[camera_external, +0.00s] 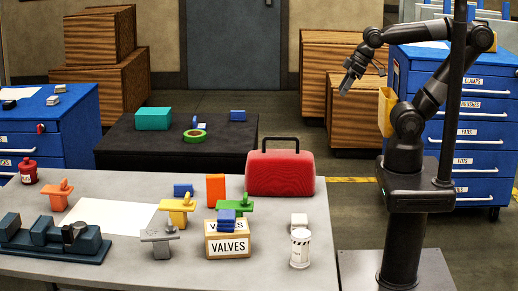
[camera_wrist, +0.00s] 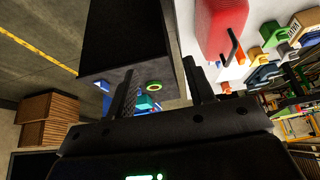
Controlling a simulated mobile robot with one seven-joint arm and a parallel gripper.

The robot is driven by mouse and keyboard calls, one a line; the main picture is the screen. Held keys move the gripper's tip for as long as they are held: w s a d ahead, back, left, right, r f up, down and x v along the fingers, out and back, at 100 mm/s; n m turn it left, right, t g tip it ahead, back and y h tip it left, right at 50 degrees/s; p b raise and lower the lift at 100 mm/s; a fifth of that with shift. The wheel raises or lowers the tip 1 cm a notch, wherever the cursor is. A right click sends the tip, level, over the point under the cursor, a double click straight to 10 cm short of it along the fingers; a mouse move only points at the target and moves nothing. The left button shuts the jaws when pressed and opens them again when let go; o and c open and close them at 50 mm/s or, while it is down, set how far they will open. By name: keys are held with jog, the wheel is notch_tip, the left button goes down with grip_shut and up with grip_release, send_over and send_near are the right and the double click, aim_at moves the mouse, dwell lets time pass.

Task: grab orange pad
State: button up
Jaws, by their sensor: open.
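The orange pad (camera_external: 216,190) is a small upright orange block on the grey table, left of the red toolbox and behind the cardboard VALVES box. My gripper (camera_external: 347,84) is high in the air, to the right of and well above the table, far from the pad. In the wrist view its two fingers (camera_wrist: 162,88) stand apart with nothing held between them.
The red toolbox (camera_external: 281,172) stands right of the pad. The VALVES box (camera_external: 227,246), with blue pieces on top, and a green clamp (camera_external: 236,206) stand in front. A white canister (camera_external: 300,248) stands near the table's right edge.

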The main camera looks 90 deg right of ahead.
jog(key=n+g+y, duration=0.1)
jog(key=n, duration=0.2)
send_over(216, 175)
jog(key=s, duration=0.3)
notch_tip(216, 175, down, 14)
jog(key=x, duration=0.4)
jog(key=shift+w+d+f, duration=0.15)
jog(key=shift+d+f, duration=0.1)
jog(key=shift+f, duration=0.05)
jog(key=shift+x, duration=2.8)
jog(key=shift+a, duration=0.1)
jog(key=c, duration=1)
grip_shut()
